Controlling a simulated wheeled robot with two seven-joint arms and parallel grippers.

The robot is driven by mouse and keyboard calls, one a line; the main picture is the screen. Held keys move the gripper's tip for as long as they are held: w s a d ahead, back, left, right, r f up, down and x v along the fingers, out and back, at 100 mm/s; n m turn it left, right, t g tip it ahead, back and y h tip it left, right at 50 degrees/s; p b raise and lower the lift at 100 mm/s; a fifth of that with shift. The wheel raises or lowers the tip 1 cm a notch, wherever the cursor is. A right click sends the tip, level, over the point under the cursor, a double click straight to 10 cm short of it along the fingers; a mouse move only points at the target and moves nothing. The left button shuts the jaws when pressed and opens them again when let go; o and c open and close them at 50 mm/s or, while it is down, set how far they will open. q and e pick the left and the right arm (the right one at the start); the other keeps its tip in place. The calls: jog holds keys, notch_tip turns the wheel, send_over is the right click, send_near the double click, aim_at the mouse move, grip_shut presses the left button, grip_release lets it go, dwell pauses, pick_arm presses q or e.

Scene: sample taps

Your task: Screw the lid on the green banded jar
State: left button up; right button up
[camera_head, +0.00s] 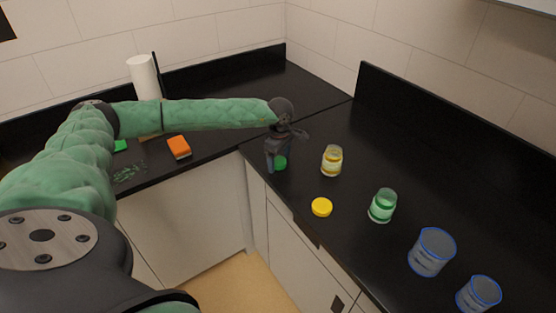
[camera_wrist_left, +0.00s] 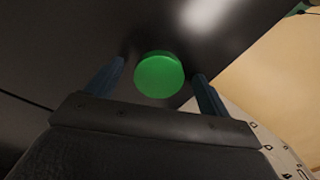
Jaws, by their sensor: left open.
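The green banded jar (camera_head: 382,206) is clear glass and stands upright on the black counter, with no lid on it. A green lid (camera_head: 280,163) lies on the counter near the corner. My left gripper (camera_head: 275,166) is at this lid, pointing down. In the left wrist view the green lid (camera_wrist_left: 159,75) sits between the two open fingers (camera_wrist_left: 158,90), with a gap on each side. The right gripper is in neither view.
A yellow banded jar (camera_head: 332,161) and a yellow lid (camera_head: 321,207) are on the counter between the green lid and the green banded jar. Two blue-rimmed containers (camera_head: 432,252) (camera_head: 479,294) stand nearer on the right. An orange sponge-like block (camera_head: 179,147) and a paper roll (camera_head: 144,77) are on the left counter.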

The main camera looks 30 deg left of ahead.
aim_at(280, 161)
pick_arm(q)
jog(key=shift+f, duration=0.1)
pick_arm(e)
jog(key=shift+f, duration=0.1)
pick_arm(q)
jog(key=shift+c, duration=0.4)
jog(key=c, duration=1)
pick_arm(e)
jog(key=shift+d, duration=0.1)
pick_arm(q)
jog(key=shift+o, duration=0.2)
